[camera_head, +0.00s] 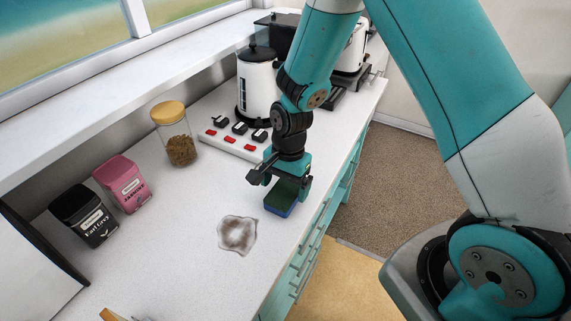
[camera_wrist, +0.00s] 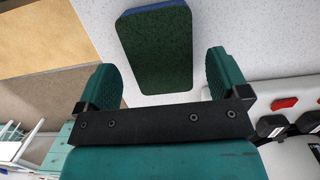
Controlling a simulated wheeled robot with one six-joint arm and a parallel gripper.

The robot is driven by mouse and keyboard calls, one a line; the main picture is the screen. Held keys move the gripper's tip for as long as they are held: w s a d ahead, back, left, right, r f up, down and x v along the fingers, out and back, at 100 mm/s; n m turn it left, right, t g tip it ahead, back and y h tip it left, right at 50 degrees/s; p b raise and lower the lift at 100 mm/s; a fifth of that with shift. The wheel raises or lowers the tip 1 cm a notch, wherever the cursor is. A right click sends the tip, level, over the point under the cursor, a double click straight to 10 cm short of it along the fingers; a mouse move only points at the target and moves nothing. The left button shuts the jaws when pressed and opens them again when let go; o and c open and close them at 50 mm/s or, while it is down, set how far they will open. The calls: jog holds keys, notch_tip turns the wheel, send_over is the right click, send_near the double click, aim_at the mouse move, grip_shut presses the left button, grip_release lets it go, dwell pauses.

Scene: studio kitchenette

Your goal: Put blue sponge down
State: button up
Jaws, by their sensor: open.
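The blue sponge (camera_head: 281,200) has a dark green top and lies near the front edge of the white counter. It also shows in the wrist view (camera_wrist: 155,50), green face towards the camera, with a thin blue edge at its far end. My gripper (camera_head: 280,186) is just above and around the sponge. In the wrist view my gripper (camera_wrist: 163,85) is open, one finger on each side, with a gap between each finger and the sponge. A brown stain or spill (camera_head: 237,234) is on the counter, left of the sponge.
A power strip (camera_head: 232,146) with red switches, a white kettle (camera_head: 257,85) and a jar with a yellow lid (camera_head: 176,135) stand behind my gripper. A pink tin (camera_head: 123,184) and a black tin (camera_head: 84,216) stand at left. The counter around the stain is otherwise clear.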

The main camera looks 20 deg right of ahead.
aim_at(287, 188)
notch_tip(287, 188, up, 9)
jog(key=d+b, duration=0.1)
jog(key=b, duration=0.1)
jog(key=s+a+r+n+y, duration=0.1)
jog(key=s+a+r+n, duration=0.2)
jog(key=s+r+n, duration=0.4)
jog(key=s+a+r+n+t+y, duration=0.1)
jog(key=s+a+r+n, duration=0.2)
jog(key=s+r+n, duration=0.5)
jog(key=s+n, duration=0.3)
jog(key=s, duration=0.1)
jog(key=shift+y, duration=0.4)
jog(key=shift+w, duration=0.2)
